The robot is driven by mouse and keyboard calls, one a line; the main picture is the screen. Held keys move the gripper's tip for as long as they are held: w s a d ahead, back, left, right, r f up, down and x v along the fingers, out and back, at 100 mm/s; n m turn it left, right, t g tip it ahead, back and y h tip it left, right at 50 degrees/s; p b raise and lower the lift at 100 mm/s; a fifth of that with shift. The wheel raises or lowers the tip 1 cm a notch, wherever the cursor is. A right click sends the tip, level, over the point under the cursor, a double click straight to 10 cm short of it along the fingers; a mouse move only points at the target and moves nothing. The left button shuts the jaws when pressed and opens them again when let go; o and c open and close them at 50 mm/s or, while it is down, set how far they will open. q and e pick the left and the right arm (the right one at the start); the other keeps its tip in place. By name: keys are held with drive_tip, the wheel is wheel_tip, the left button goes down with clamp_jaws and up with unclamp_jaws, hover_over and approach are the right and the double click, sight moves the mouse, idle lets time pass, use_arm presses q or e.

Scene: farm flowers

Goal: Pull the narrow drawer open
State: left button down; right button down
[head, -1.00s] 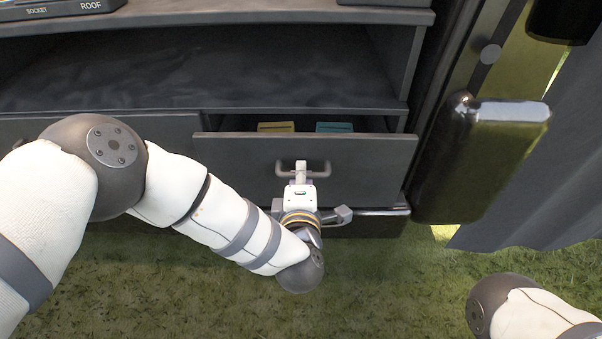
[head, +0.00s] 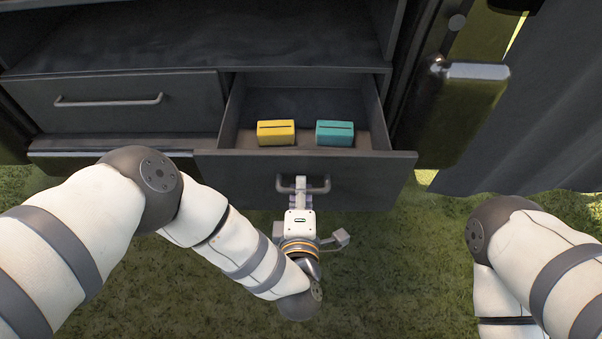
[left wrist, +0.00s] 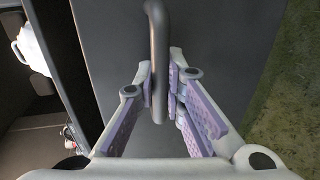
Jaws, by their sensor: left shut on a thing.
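The narrow drawer (head: 240,170) is in the middle of the head view, pulled well out of the dark cabinet. Its bar handle (head: 320,185) is on the front face. My left gripper (head: 300,182) is shut on this handle. In the left wrist view the handle (left wrist: 159,60) runs between the purple-padded fingers of the left gripper (left wrist: 162,85). A yellow box (head: 276,133) and a teal box (head: 335,134) stand inside the drawer. My right gripper is outside the frames; only part of the right arm shows.
A wider drawer (head: 110,102) with a long handle is shut on the left. An open shelf (head: 210,45) lies above. A dark glossy post (head: 450,115) and a grey cloth (head: 540,130) are at the right. Grass (head: 390,270) in front is free.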

use_arm(q)
drive_tip(key=shift+s+d, duration=0.1)
drive_tip(key=shift+s, duration=0.15)
drive_tip(key=c, duration=1.7)
unclamp_jaws()
drive_tip(key=shift+o, duration=0.2)
drive_tip(key=v, duration=0.7)
drive_tip(key=shift+s, duration=0.3)
